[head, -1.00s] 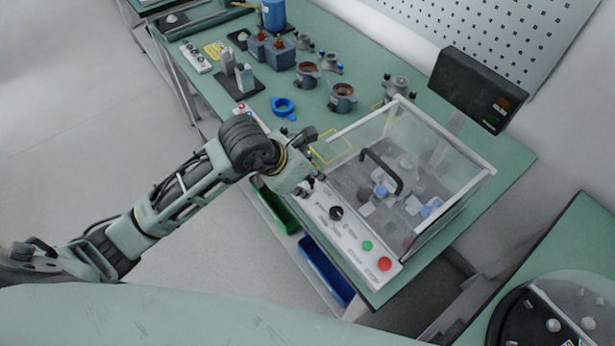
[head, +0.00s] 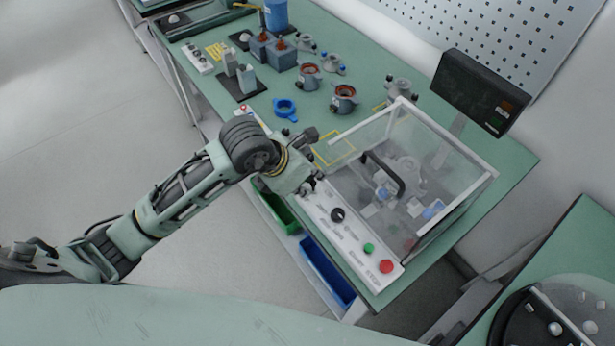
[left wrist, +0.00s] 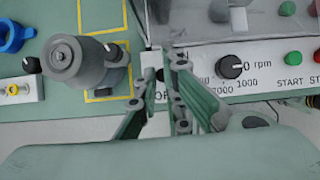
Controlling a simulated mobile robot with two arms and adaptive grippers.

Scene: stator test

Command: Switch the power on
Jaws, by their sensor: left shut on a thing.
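The white control panel (head: 345,225) runs along the front of the clear-covered test box (head: 410,180). It has a black speed knob (head: 337,215), a green START button (head: 369,249) and a red button (head: 386,266). My left gripper (head: 312,184) is at the panel's left end. In the left wrist view my left gripper (left wrist: 161,86) is shut on a small dark part, seemingly the power switch, over partly covered lettering that starts with "O". The fingers hide most of this part, so its position cannot be told. My right gripper is not in view.
A dark display (head: 480,90) stands behind the box. Several grey stator parts and a blue ring (head: 285,108) lie on the green table (head: 300,130). A grey cylinder (left wrist: 75,62) stands left of my gripper. Green and blue bins (head: 327,272) sit below the front edge.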

